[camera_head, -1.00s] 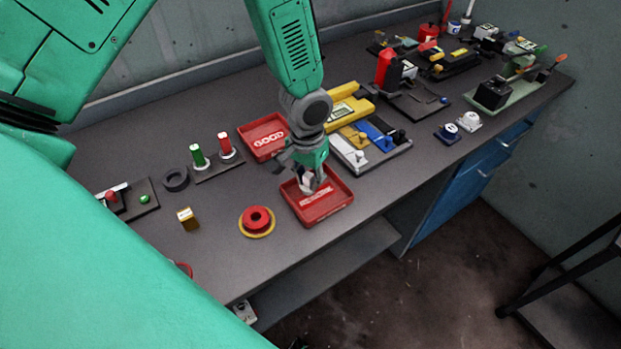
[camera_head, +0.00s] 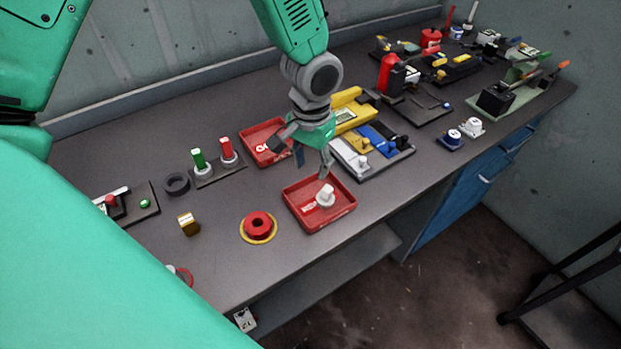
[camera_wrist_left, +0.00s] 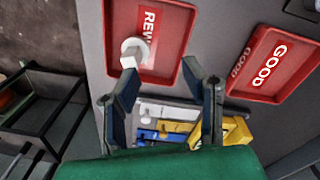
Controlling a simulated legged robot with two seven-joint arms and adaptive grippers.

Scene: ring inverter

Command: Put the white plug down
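The white plug (camera_head: 325,195) stands in the front red tray (camera_head: 347,214), apart from my gripper. It also shows in the left wrist view (camera_wrist_left: 133,52), in the tray marked with letters beginning "REW" (camera_wrist_left: 186,18). My left gripper (camera_head: 313,168) is above the back edge of that tray, with its fingers spread and nothing between them. In the left wrist view the two open fingers (camera_wrist_left: 160,92) show with a wide gap. My right gripper is not in view.
A second red tray (camera_head: 250,133), marked GOOD in the wrist view, lies behind. A board with yellow, blue and white parts (camera_head: 385,163) is to the right. A red button on a yellow ring (camera_head: 258,226) is at the left front.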

